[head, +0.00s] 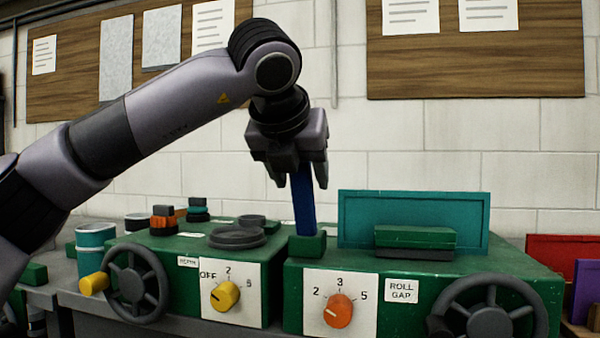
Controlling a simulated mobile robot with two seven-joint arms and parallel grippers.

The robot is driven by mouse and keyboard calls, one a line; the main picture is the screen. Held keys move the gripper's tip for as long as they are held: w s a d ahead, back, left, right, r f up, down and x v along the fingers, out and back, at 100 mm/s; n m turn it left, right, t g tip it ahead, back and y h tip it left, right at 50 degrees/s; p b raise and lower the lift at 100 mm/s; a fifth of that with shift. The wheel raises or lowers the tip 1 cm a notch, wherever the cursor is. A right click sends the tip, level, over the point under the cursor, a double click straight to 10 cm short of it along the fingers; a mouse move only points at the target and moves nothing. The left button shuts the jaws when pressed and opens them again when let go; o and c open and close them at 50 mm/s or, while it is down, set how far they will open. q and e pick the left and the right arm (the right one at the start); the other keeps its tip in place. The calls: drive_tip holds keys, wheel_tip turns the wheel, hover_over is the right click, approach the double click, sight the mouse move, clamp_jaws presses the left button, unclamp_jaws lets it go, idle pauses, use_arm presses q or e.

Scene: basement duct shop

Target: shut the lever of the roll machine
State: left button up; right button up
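The roll machine is the green box (420,318) at the right, with a dial plate reading 2, 3, 5, an orange knob (338,310) and a "ROLL GAP" label. Its blue lever (304,208) stands nearly upright from a small green block (306,245) at the box's left top corner. My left gripper (300,178) points down over the lever's upper end. Its fingers look spread on either side of the lever, wider than it; the lever's top is partly hidden by them. My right gripper is not in view.
A teal panel (415,218) and a green block (415,237) stand on the machine. A second green machine (186,262) with a yellow knob (225,295) is to the left. Dark handwheels (138,285) stick out in front. A teal can (95,250) and red bin (562,247) flank them.

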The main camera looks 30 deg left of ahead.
use_arm(q)
drive_tip(key=v, duration=0.7)
drive_tip(key=shift+s, duration=0.1)
idle(0.5)
